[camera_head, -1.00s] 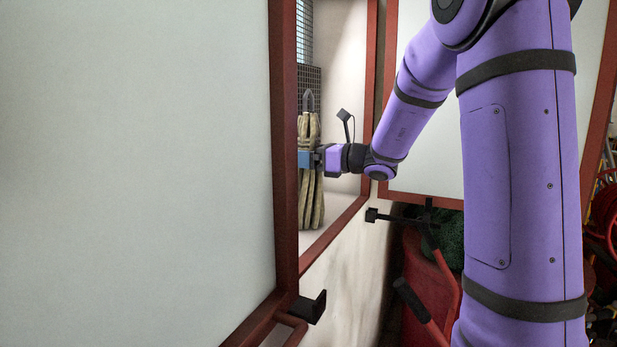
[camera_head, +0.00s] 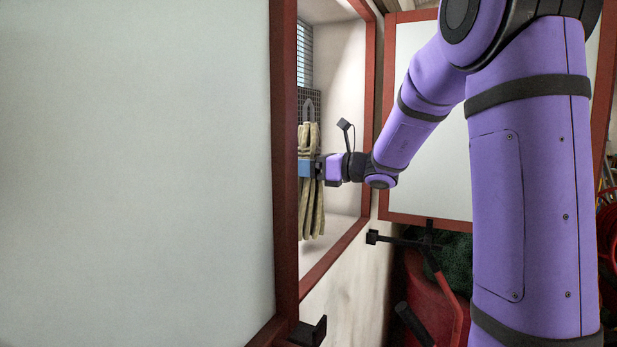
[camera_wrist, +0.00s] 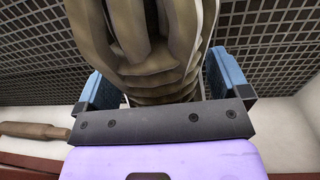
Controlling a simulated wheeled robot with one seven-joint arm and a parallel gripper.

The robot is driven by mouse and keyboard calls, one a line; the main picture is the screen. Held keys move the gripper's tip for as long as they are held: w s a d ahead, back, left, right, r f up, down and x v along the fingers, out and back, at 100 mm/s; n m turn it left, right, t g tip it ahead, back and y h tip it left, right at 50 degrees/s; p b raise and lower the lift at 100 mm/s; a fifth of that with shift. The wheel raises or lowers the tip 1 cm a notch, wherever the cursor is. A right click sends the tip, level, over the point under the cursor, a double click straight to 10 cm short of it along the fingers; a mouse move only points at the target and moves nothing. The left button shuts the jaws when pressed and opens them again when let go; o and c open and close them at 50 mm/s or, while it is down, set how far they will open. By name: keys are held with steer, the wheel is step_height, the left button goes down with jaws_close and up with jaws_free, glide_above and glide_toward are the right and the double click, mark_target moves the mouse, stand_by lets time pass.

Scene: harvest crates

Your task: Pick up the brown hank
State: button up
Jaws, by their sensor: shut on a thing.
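The brown hank (camera_head: 312,211) hangs as long tan-brown loops inside an open red-framed cabinet, just past the edge of the left door in the head view. It fills the upper middle of the wrist view (camera_wrist: 150,40). My gripper (camera_head: 308,169) is shut on the hank at its wrapped middle, with one blue finger on either side in the wrist view (camera_wrist: 160,90). A grey hook (camera_head: 309,108) shows at the top of the hank. I cannot tell whether the hank still hangs on it. The hank's left side is hidden by the door frame.
A dark mesh panel (camera_wrist: 270,50) stands behind the hank. The white left door (camera_head: 140,170) and the right door (camera_head: 430,130) bound the opening. A black door handle (camera_head: 311,332) juts out below. A brown wooden handle (camera_wrist: 35,130) lies left in the wrist view.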

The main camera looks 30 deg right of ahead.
steer(key=s+a+r, duration=0.1)
steer(key=s+a, duration=0.1)
steer(key=s, duration=0.5)
steer(key=s+a+r, duration=0.1)
steer(key=s+a, duration=0.1)
steer(key=s, duration=0.6)
steer(key=shift+s+a, duration=0.15)
steer(key=shift+s, duration=0.1)
steer(key=shift+f, duration=0.1)
stand_by(0.6)
